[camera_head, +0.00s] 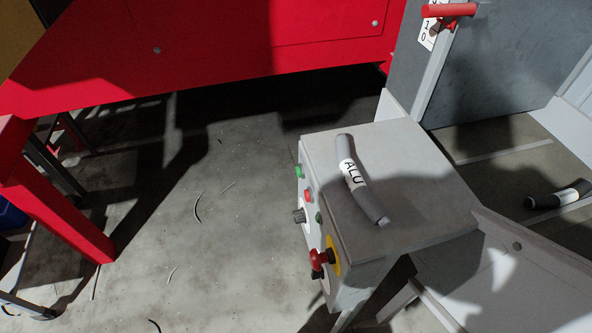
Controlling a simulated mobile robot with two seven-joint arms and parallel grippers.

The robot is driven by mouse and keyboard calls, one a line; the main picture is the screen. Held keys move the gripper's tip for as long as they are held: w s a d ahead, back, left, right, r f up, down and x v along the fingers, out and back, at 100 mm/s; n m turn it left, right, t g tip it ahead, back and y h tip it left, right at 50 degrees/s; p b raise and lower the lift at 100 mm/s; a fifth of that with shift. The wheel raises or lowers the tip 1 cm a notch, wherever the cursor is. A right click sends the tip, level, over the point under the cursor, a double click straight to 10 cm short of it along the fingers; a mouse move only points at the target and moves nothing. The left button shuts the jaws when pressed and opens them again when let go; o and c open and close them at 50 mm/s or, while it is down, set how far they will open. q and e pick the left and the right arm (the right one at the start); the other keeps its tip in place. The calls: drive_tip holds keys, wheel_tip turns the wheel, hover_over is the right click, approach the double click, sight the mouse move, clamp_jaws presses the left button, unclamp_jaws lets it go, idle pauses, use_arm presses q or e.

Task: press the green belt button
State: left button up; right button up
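A grey control box (400,190) stands right of the middle, with its button panel facing left and seen at a steep slant. A green button (299,171) sits at the panel's upper far corner, with a red button (308,195) below it. A second, darker green button or lamp (318,217) sits beside a black knob (299,215). Which green one is for the belt cannot be read. Neither of my grippers is in view, and nothing touches the buttons.
A red handle (320,258) on a yellow plate juts from the panel. A red machine (200,45) stands behind. Floor left of the box is mostly clear, with thin scraps.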

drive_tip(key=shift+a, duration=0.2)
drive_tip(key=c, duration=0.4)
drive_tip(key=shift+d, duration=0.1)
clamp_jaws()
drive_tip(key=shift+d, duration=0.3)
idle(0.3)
